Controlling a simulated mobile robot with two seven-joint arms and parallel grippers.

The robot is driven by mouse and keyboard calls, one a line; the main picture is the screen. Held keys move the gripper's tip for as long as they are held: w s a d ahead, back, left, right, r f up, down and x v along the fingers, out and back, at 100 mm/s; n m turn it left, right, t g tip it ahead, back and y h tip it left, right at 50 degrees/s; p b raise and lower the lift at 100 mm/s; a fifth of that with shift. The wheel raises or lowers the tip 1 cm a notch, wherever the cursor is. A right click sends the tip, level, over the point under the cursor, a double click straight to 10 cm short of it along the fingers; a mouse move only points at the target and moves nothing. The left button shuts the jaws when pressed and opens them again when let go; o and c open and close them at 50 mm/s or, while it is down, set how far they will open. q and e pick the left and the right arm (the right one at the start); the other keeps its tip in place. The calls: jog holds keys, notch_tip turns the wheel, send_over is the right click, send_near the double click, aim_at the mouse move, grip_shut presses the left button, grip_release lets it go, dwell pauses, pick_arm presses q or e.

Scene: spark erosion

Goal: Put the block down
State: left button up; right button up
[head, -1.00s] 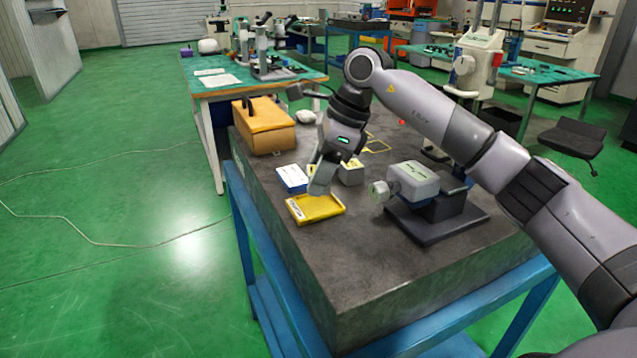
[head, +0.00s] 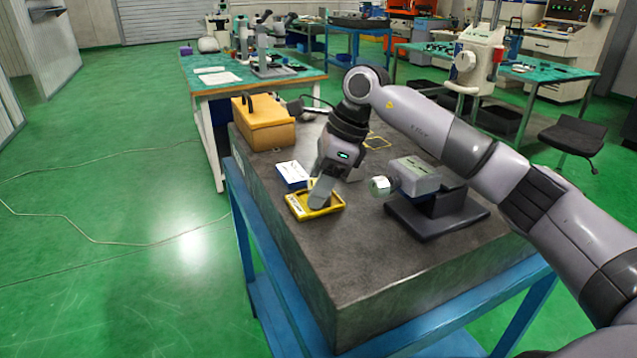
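My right gripper (head: 319,196) points down at the yellow tray (head: 294,211), with its fingertips low over or inside it. The fingers are seen side-on and overlap, so I cannot tell whether they are open or shut. No block shows clearly at the fingertips; anything between them is hidden. The yellow tray lies flat on the dark stone slab (head: 350,270). My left gripper is not in view.
A blue and white box (head: 291,174) lies just behind the tray. A grey device on a dark base (head: 436,216) stands to the right. An orange case (head: 264,124) sits at the back left. The slab's front is clear.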

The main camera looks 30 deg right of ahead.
jog(key=shift+w+r, duration=0.1)
jog(key=shift+r, duration=0.35)
jog(key=v, duration=1.2)
jog(key=shift+r+p, duration=0.25)
jog(key=shift+p, duration=0.05)
jog(key=shift+f, duration=0.1)
